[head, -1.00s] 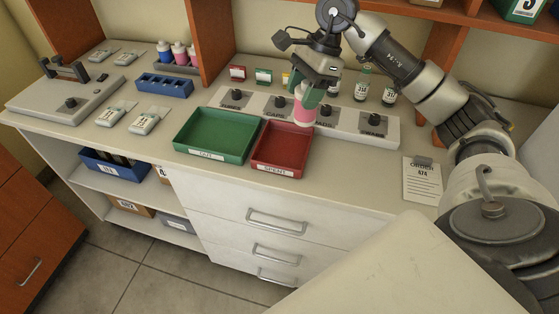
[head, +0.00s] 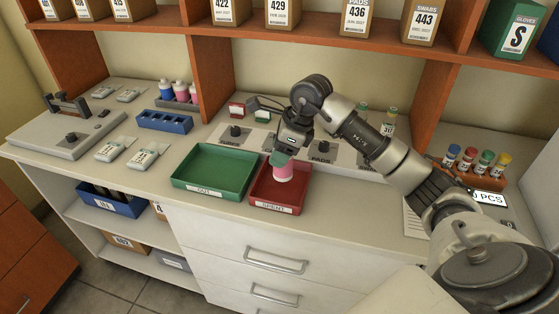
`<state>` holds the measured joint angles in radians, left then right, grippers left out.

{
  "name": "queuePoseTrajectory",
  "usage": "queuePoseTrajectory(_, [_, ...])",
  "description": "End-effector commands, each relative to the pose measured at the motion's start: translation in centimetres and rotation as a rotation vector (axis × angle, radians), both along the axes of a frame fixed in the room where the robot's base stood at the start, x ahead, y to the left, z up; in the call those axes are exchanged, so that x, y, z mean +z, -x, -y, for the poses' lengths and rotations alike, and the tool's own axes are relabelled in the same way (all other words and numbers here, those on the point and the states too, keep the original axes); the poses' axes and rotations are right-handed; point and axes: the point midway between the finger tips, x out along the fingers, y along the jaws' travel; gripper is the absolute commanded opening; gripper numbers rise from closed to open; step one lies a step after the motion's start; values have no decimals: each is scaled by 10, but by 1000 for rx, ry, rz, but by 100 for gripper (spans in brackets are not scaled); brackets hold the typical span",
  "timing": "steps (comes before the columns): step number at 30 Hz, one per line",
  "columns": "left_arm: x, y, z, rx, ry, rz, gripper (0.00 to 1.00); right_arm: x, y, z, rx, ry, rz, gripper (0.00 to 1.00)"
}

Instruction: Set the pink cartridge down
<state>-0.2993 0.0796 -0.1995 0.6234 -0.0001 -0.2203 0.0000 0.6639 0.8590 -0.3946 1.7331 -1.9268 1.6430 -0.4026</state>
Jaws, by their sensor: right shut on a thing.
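The pink cartridge (head: 283,173) is pink with a pale band and is upright at the red tray labelled SPENT (head: 277,209). My right gripper (head: 282,158) is shut on its top from above. The cartridge overlaps the inside of the red tray in the head view; I cannot tell whether its base touches the tray floor. My left gripper is not in view.
A green tray (head: 212,190) stands directly left of the red one. Behind is a white panel (head: 345,160) with dark knobs. A blue rack (head: 164,122), more cartridges (head: 180,92) and a grey device (head: 70,133) stand left. Capped vials (head: 478,163) stand right.

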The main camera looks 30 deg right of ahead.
Motion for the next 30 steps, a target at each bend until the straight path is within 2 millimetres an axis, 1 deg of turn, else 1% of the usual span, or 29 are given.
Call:
queuePoseTrajectory(2, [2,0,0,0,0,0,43,-5,-1,-2,0,-1,-2,26])
queuePoseTrajectory(6, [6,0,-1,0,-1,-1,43,-26,0,-2,0,-2,-4,26])
queuePoseTrajectory(9, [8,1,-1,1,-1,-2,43,-37,0,-2,1,0,-2,26])
queuePoseTrajectory(12, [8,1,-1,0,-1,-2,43,-42,-1,-1,0,1,1,26])
queuePoseTrajectory(18, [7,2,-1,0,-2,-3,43,-42,-1,-1,1,1,1,26])
queuePoseTrajectory(21, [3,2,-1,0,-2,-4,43,-45,-1,-1,1,1,1,26])
queuePoseTrajectory(22, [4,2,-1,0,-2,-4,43,-45,-1,-1,1,1,1,53])
queuePoseTrajectory(24, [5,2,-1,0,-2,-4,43,-44,-1,-1,1,1,1,64])
queuePoseTrajectory(27, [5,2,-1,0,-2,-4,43,-44,-1,-1,1,0,0,77])
queuePoseTrajectory(30, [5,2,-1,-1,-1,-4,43,-44,-1,-1,1,0,0,77])
